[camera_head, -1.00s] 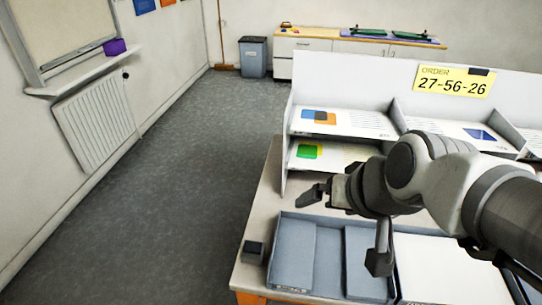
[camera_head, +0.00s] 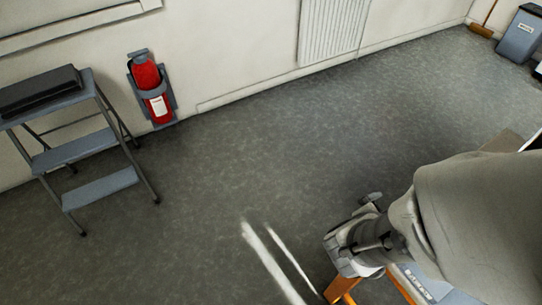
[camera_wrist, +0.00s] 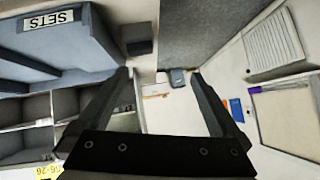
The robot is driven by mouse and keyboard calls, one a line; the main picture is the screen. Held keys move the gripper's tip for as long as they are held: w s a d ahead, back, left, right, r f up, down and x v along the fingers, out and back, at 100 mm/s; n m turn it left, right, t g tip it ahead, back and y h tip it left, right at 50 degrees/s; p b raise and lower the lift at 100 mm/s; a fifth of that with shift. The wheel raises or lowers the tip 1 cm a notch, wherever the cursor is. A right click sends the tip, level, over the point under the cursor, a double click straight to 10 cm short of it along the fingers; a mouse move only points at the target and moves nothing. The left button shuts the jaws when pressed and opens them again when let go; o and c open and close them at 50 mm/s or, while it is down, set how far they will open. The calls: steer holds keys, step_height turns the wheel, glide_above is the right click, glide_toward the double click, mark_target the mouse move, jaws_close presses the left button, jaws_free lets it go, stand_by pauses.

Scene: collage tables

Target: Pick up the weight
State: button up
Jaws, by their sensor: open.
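A small dark block (camera_wrist: 136,38), which looks like the weight, sits on the pale table top beside the blue-grey tray in the wrist view. In that view my gripper (camera_wrist: 160,78) is open and empty, its two dark fingers apart. The block lies above the gap, closer to the left fingertip, and no finger touches it. In the head view my arm covers the lower right, and I cannot make out the block there.
The blue-grey tray (camera_wrist: 62,45) carries a SETS label. Floor between is clear.

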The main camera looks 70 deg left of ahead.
steer(key=s+d+f+n+t+h+b, duration=0.1)
steer(key=s+d+f+t+h, duration=0.15)
steer(key=s+f+t, duration=0.2)
steer(key=shift+g+y, duration=0.45)
steer(key=b+x, duration=0.1)
steer(key=x, duration=0.4)
steer(key=b+x, duration=0.1)
steer(key=x, duration=0.5)
steer(key=b+x, duration=0.1)
steer(key=x, duration=0.4)
steer(key=shift+w+a+r+b, duration=0.15)
steer(key=shift+w+r+b, duration=0.05)
steer(key=shift+w+b, duration=0.2)
steer(key=shift+r, duration=0.1)
jaws_close()
